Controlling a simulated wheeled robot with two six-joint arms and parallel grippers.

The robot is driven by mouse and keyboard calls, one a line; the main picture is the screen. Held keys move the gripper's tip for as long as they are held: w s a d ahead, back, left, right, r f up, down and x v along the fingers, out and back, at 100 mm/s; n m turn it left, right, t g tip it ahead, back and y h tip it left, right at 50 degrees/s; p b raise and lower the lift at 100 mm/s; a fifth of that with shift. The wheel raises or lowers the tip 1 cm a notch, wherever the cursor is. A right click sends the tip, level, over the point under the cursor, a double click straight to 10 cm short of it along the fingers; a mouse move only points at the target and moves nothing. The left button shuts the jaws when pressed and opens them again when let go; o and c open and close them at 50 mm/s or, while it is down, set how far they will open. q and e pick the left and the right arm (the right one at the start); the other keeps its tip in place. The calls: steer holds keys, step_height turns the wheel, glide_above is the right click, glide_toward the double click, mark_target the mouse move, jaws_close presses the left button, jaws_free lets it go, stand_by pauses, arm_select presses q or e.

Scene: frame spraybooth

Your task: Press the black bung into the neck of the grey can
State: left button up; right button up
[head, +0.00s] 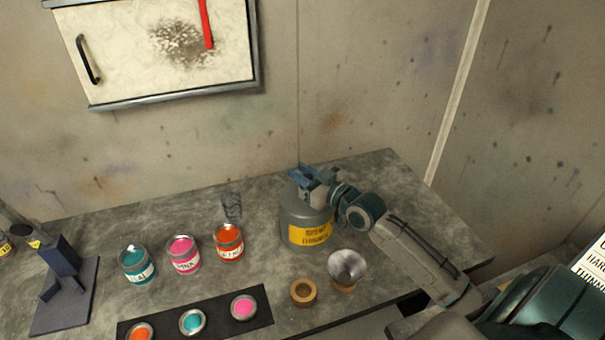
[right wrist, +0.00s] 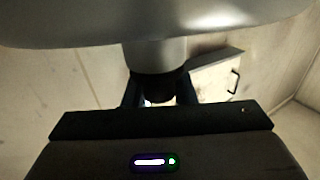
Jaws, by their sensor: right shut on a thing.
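The grey can (head: 302,222) with a yellow label stands upright on the bench in the head view. My right gripper (head: 313,181) is at the top of the can, over its neck, and hides the neck and bung there. In the right wrist view the can's grey body (right wrist: 160,25) fills the top, and its neck (right wrist: 155,54) points down in the picture. The black bung (right wrist: 158,87) is between the fingers of my right gripper, in line with the neck and seemingly against it. How deep it sits I cannot tell. My left gripper is not in view.
Teal (head: 136,264), pink (head: 183,255) and orange (head: 229,243) paint tins stand left of the can. In front are a wooden ring (head: 303,292) and a grey funnel-like cup (head: 347,266). A dark blue stand (head: 62,257) is at left. A wall cabinet (head: 160,50) hangs behind.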

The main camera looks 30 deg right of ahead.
steer(key=shift+f, duration=0.3)
steer(key=o, duration=1)
steer(key=shift+o, duration=0.2)
steer(key=shift+s+d, duration=0.2)
steer(key=shift+s, duration=0.45)
steer(key=p+v, duration=0.9)
steer(key=shift+s, duration=0.3)
